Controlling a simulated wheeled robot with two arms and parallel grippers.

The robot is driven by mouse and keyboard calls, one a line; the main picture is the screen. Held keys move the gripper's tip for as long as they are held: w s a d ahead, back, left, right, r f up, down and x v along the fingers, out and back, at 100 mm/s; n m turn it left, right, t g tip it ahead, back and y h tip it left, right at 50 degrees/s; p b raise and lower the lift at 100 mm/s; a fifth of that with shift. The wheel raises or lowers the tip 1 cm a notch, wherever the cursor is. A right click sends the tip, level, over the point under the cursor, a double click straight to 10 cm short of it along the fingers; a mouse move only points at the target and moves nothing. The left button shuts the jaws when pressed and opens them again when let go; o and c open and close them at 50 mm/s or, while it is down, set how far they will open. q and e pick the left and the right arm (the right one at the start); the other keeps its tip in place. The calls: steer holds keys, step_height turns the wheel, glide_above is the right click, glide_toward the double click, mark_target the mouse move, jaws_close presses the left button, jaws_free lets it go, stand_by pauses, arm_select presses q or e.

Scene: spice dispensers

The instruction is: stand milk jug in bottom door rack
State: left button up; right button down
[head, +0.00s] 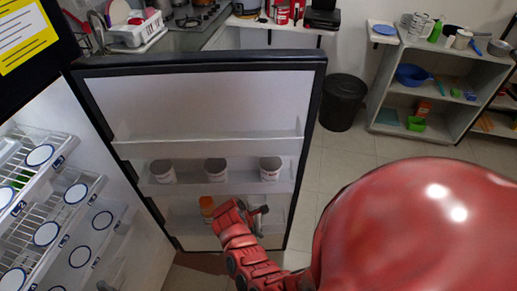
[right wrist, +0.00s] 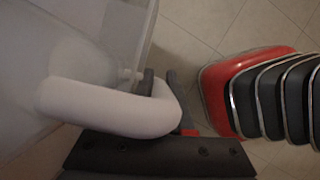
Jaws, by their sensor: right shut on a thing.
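The milk jug is mostly hidden in the head view; an orange cap (head: 207,205), which looks like the jug's, shows at the bottom door rack (head: 180,222), left of my right gripper (head: 256,216). In the right wrist view the jug's thick white handle (right wrist: 105,108) curves across, with its pale body (right wrist: 50,55) behind. My right gripper is shut on the handle. I cannot tell whether the jug's base touches the rack floor. My left gripper is not clearly in view.
The open fridge door (head: 205,105) has a middle rack with white tubs (head: 215,170). A black bin (head: 342,100) and a grey shelf unit (head: 440,85) stand beyond. Tiled floor is clear right of the door.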

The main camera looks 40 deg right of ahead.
step_height(320, 180, down, 2)
steer(key=shift+s+f, duration=0.1)
steer(key=shift+d+f, duration=0.1)
steer(key=shift+f, duration=0.25)
steer(key=shift+w, duration=0.2)
steer(key=c, duration=1.1)
jaws_free()
steer(key=v, duration=1.2)
